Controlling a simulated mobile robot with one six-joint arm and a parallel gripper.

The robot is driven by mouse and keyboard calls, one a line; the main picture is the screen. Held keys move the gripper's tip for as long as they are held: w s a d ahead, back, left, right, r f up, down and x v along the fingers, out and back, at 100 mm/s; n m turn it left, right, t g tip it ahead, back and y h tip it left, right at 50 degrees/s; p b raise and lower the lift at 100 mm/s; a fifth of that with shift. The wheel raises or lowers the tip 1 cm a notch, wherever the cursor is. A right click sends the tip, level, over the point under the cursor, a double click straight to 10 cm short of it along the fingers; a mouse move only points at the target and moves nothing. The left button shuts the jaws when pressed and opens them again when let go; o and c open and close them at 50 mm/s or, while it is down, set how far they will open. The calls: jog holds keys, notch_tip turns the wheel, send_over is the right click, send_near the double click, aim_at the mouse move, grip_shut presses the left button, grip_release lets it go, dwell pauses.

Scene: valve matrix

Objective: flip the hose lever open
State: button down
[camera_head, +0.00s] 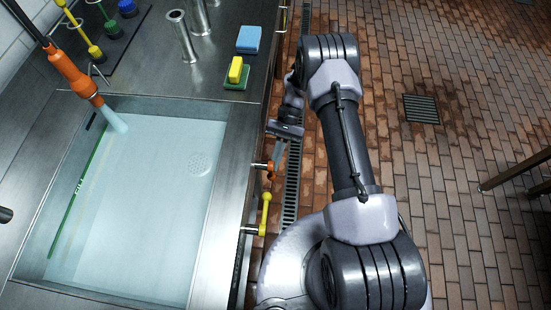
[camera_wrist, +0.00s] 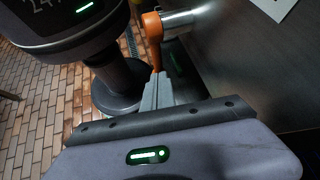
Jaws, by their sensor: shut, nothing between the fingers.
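An orange lever (camera_head: 270,170) sits on a short metal stub on the front of the steel counter. In the wrist view, the orange lever (camera_wrist: 153,30) runs from its metal stub (camera_wrist: 185,20) towards my fingertips. My gripper (camera_head: 279,157) is beside the lever, at the counter's front. In the wrist view, my gripper (camera_wrist: 159,76) is shut and empty, its tips at or very near the lever's end; I cannot tell whether they touch. An orange hose nozzle (camera_head: 72,73) hangs over the basin, with a pale blue tip or stream below it.
A yellow lever (camera_head: 265,212) is mounted on the same front, nearer my base. The basin (camera_head: 228,150) holds pale water. Yellow (camera_head: 235,70) and blue (camera_head: 248,39) sponges and metal cylinders stand behind it. A floor drain (camera_head: 291,195) runs along the counter; brick floor to the right is open.

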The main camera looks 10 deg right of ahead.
jog(key=shift+s+a+f, duration=0.1)
jog(key=shift+s+f, duration=0.2)
jog(key=shift+s, duration=0.1)
dwell(0.5)
jog(key=shift+w, duration=0.1)
